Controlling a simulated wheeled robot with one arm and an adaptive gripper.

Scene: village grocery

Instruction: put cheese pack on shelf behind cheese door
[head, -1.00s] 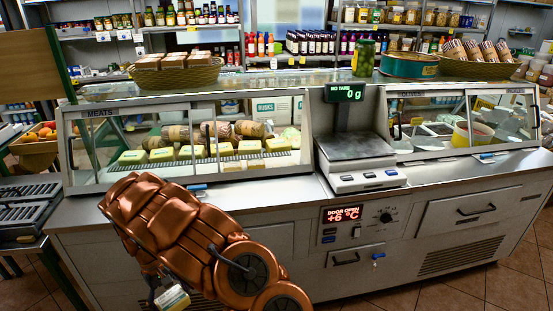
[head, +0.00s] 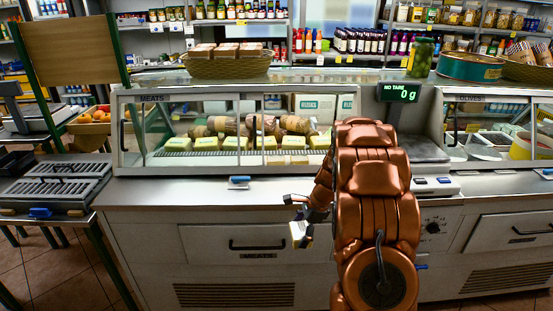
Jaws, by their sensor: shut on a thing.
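My gripper (head: 299,215) is shut on a small pale cheese pack (head: 301,235). It holds the pack in front of the counter, below the worktop and beside the drawer labelled MEATS (head: 235,243). Much of the pack is covered by the fingers. Inside, a row of yellow cheese packs (head: 178,144) lies on a white rack shelf, with wrapped meats behind. Dark handles (head: 263,133) show on the glass front; I cannot tell which panel is open. My arm hides the case's right end.
A scale (head: 422,149) stands right of my arm, beside a case labelled OLIVES (head: 470,98). A blue-handled tool (head: 239,182) lies on the worktop's front edge. Grey trays (head: 60,180) sit on the left table. The worktop before the case is mostly clear.

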